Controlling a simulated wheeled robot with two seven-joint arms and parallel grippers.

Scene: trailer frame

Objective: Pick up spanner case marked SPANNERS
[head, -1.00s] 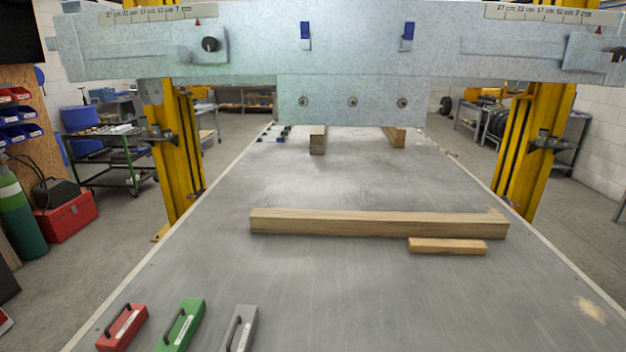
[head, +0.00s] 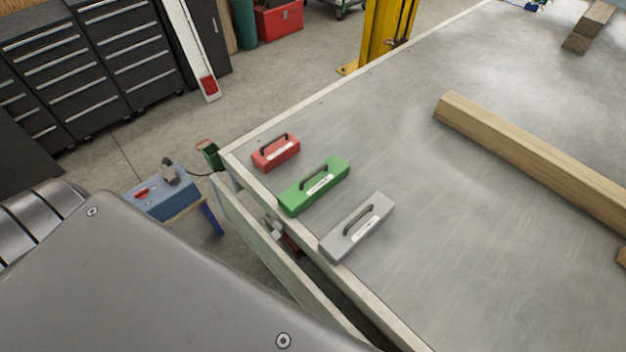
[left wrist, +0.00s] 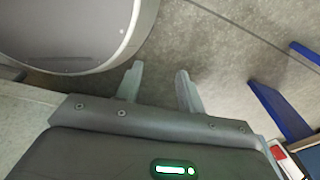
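Three cases with black or grey top handles and white labels lie in a row near the corner of the grey table: a red case (head: 276,152), a green case (head: 314,186) and a grey case (head: 358,228). The label print is too small to read, so I cannot tell which is marked SPANNERS. My left gripper (left wrist: 158,88) shows in the left wrist view with its two fingers apart and nothing between them, above the concrete floor. It is not clearly seen in the head view. My right gripper is not in view.
The table (head: 420,240) has a raised pale rim along its near edge. A long wooden beam (head: 540,155) lies to the right of the cases. A blue box (head: 163,195) stands on a low stand beside the table. Dark drawer cabinets (head: 95,65) stand at the far left.

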